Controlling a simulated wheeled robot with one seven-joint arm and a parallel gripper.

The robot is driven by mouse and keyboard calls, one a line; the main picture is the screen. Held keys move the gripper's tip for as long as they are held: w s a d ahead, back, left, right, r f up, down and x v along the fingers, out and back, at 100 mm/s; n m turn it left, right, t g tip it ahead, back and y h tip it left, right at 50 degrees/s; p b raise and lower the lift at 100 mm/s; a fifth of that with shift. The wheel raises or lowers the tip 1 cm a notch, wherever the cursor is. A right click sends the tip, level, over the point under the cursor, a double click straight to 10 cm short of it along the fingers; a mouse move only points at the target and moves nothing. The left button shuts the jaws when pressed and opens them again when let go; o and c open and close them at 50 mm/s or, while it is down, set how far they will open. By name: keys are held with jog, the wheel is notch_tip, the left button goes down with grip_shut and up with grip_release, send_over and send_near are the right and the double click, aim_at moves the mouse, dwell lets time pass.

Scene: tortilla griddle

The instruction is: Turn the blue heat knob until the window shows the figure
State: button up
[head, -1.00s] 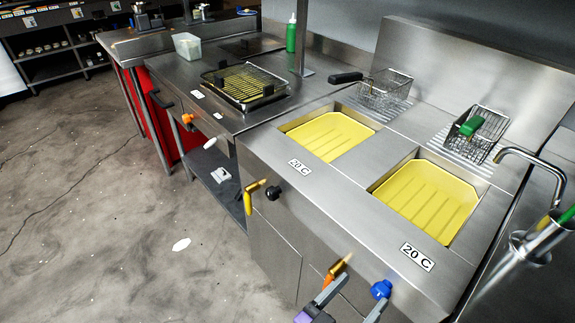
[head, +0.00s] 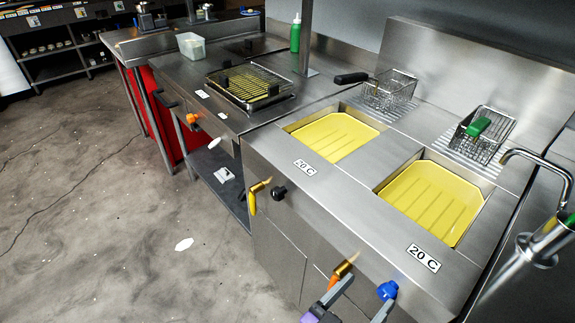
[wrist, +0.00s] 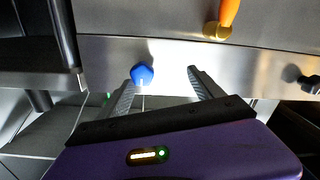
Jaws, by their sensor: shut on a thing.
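The blue heat knob (head: 388,290) sits on the fryer's front panel at the lower right. It also shows in the wrist view (wrist: 142,75). A window reading "20 C" (head: 423,258) lies above it on the top edge. My gripper (head: 362,286), purple with grey fingers, is at the panel. In the wrist view my gripper (wrist: 161,77) has the knob between its fingers, close against the left fingertip. A gap shows by the right fingertip, and the exact contact is hard to see.
A brass valve with an orange handle (head: 341,270) sticks out just left of the blue knob. A black knob (head: 279,193) and a second "20 C" window (head: 305,167) are further left. Two yellow fryer basins (head: 432,200) and wire baskets (head: 481,133) are behind.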

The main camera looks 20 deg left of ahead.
aim_at(385, 296)
jog(key=shift+w+d+r+h, duration=0.15)
jog(key=shift+w+d+r, duration=0.15)
jog(key=shift+d, duration=0.3)
jog(key=shift+w+d+r+h, duration=0.2)
jog(key=shift+w+d, duration=0.1)
jog(key=shift+d, duration=0.25)
jog(key=shift+s, duration=0.15)
jog(key=shift+s+d, duration=0.45)
jog(key=shift+s, duration=0.05)
jog(key=v, duration=0.1)
jog(key=p+v, duration=0.1)
jog(key=v, duration=0.1)
jog(key=shift+s+d+f, duration=0.2)
jog(key=shift+s+f, duration=0.05)
jog(key=shift+s, duration=0.05)
jog(key=shift+a, duration=0.2)
jog(key=shift+s+a, duration=0.1)
